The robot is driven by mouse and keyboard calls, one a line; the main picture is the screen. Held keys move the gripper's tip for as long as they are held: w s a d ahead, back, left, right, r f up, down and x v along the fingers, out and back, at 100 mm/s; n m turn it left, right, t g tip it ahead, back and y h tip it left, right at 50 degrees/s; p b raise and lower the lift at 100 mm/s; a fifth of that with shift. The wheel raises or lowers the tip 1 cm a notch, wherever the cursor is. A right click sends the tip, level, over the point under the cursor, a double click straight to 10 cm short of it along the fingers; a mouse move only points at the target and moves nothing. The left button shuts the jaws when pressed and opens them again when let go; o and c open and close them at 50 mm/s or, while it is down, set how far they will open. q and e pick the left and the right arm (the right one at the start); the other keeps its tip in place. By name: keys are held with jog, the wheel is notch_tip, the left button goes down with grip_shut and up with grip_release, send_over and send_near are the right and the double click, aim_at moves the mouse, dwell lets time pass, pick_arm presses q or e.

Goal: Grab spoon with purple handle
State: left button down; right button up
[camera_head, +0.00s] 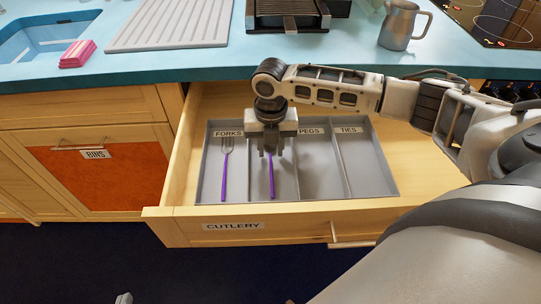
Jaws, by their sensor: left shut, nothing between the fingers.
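A utensil with a purple handle (271,180) lies lengthwise in the second compartment of the grey cutlery tray (222,193). Its upper end is hidden behind my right gripper (271,152), so its head cannot be seen. The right gripper points down over that compartment, with its fingers apart on either side of the handle's line. I cannot tell whether they touch it. A fork with a purple handle (225,170) lies in the left compartment, labelled FORKS. Only a small tip of my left gripper (123,298) shows at the bottom edge; it is shut and empty, away from the drawer.
The tray sits in an open wooden drawer (190,230) labelled CUTLERY. Compartments marked PEGS and TIES look empty. Above is a blue counter (150,65) with pink sponges (77,54), a drainboard (172,24) and a metal jug (399,26). My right arm crosses the drawer's right side.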

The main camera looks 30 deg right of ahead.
jog(key=shift+f, duration=0.5)
jog(key=shift+c, duration=0.2)
grip_shut()
